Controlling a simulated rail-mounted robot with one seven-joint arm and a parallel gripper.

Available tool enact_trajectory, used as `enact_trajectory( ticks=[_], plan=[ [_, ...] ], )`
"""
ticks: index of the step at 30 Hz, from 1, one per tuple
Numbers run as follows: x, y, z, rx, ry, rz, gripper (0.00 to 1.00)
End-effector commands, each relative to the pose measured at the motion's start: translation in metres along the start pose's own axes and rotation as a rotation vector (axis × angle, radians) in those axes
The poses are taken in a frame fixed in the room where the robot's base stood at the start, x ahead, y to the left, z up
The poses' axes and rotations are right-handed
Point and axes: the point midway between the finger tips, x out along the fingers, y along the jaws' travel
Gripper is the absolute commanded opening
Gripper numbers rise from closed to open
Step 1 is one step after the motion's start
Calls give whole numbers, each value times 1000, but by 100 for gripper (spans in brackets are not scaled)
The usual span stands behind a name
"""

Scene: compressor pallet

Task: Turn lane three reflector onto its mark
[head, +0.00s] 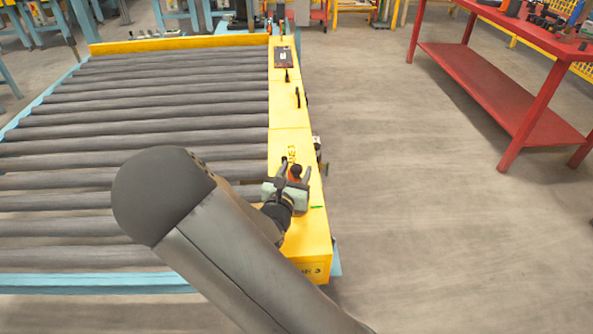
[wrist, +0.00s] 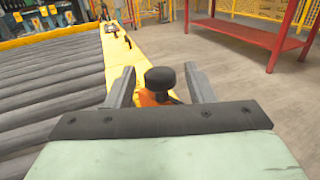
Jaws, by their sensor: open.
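The reflector looks like a small part with a round black knob (wrist: 160,79) on an orange base (wrist: 152,98). It stands on the yellow side rail (head: 283,102) of the roller conveyor, and its knob also shows in the head view (head: 296,170). My gripper (head: 296,166) is low over the near part of this rail. In the wrist view my gripper (wrist: 160,82) is open, with one finger on each side of the knob and visible gaps between. The part's lower portion is hidden behind my gripper body. I cannot make out the mark for certain.
Grey rollers (head: 150,110) fill the left. Further along the rail are a black handle (head: 298,97) and a dark panel (head: 284,57). A red workbench (head: 500,90) with tools stands at right. The floor between is clear.

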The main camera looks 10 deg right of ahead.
Motion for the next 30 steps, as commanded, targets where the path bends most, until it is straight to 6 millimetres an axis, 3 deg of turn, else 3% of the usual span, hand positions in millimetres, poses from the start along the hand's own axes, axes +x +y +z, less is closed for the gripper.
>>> enact_trajectory(
  ticks=[5, 13, 14, 18, 25, 30],
  plan=[
    [12, 0, 0, 0, 0, 0, 49],
    [14, 0, 0, 0, 0, 0, 49],
    [14, 0, 0, 0, 0, 0, 46],
    [14, 0, 0, 0, 0, 0, 7],
    [14, 1, 3, 0, -2, -23, 8],
    [16, 2, 7, 0, -4, -143, 8]
  ],
)
